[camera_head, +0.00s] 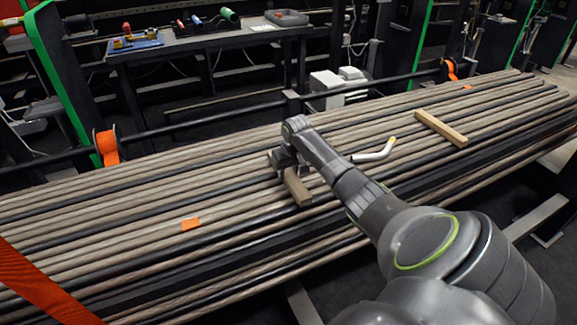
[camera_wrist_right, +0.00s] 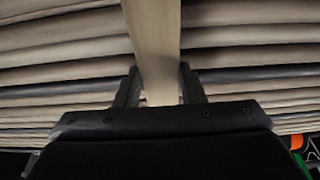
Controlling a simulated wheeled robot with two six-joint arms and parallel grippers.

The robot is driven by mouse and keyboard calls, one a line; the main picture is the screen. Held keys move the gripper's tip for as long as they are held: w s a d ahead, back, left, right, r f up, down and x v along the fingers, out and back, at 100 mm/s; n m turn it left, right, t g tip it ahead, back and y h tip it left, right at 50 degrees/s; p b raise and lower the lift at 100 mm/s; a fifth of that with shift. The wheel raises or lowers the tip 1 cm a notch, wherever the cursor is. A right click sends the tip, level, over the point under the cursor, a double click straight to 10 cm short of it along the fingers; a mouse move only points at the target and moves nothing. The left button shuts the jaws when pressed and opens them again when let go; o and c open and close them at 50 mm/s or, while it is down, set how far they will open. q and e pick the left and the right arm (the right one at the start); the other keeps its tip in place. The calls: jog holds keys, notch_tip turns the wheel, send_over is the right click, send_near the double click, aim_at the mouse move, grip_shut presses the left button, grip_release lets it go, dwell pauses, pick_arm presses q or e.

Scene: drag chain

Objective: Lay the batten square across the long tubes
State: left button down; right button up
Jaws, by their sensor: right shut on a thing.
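The batten (camera_head: 297,187) is a short wooden bar held in my right gripper (camera_head: 284,160), over the middle of the bundle of long tubes (camera_head: 130,207). In the right wrist view the batten (camera_wrist_right: 154,40) runs from between the two fingers of my right gripper (camera_wrist_right: 160,88) up to the top edge, crossing the tubes (camera_wrist_right: 60,52) at close to a right angle. Whether it touches the tubes I cannot tell. A second wooden batten (camera_head: 441,128) lies slantwise across the tubes to the right. My left gripper is not in view.
A bent white-and-yellow pipe (camera_head: 375,153) lies on the tubes right of my right gripper. A small orange piece (camera_head: 190,224) lies to the left. An orange strap (camera_head: 40,285) crosses the left end. A dark bench (camera_head: 215,40) with tools stands behind.

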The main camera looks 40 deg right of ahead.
jog(key=o, duration=1.1)
jog(key=shift+s+r, duration=0.1)
jog(key=shift+r, duration=0.35)
pick_arm(q)
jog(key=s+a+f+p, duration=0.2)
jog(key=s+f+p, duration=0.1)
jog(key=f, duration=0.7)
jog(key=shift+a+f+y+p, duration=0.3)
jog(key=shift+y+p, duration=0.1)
jog(key=shift+p, duration=0.25)
pick_arm(e)
jog(key=shift+v, duration=8.25)
jog(key=shift+s, duration=0.1)
